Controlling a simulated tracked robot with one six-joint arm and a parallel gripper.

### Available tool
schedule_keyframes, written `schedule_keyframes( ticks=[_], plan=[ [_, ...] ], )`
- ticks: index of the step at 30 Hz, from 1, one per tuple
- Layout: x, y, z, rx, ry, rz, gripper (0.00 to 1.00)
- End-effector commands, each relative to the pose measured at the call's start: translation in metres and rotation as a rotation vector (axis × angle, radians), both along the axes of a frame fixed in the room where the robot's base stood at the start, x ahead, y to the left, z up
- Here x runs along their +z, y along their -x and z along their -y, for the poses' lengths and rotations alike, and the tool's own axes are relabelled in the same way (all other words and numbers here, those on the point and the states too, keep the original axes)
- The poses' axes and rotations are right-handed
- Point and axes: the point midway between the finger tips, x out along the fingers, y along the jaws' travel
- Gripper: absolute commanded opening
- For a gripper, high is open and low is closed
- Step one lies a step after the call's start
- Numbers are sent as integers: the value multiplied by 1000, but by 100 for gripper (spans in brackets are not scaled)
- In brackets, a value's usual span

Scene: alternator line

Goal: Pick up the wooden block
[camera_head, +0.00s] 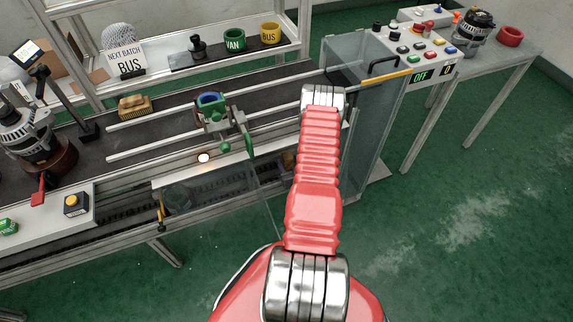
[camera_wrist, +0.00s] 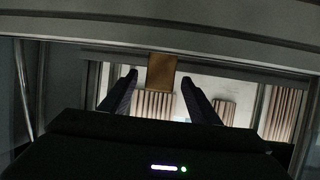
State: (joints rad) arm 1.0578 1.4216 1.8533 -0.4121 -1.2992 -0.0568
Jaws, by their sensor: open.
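A small brown rectangular block (camera_wrist: 161,70), wooden in colour, shows in the wrist view, upright just beyond and between my fingertips. My gripper (camera_wrist: 159,82) is open, its two dark fingers apart on either side of the block's line. I cannot tell the exact distance to the block, and no contact shows. In the head view my red arm reaches up to the clear-panelled cabinet, and my gripper and this block are hidden there.
Pale ribbed pieces (camera_wrist: 153,103) lie behind the block, with dark frame bars around. In the head view a clear panel (camera_head: 362,125) stands right of my arm. A green clamp fixture (camera_head: 222,118) and a brush (camera_head: 134,106) are on the bench. Green floor at right is clear.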

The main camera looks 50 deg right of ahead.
Motion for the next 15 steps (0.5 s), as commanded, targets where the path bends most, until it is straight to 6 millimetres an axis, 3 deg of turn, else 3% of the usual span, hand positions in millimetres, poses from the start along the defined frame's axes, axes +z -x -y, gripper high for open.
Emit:
schedule_keyframes(
  ticks=[7,15],
  plan=[
    [-13,-23,15,0,1,0,56],
    [-16,-28,19,-1,1,1,56]
  ],
)
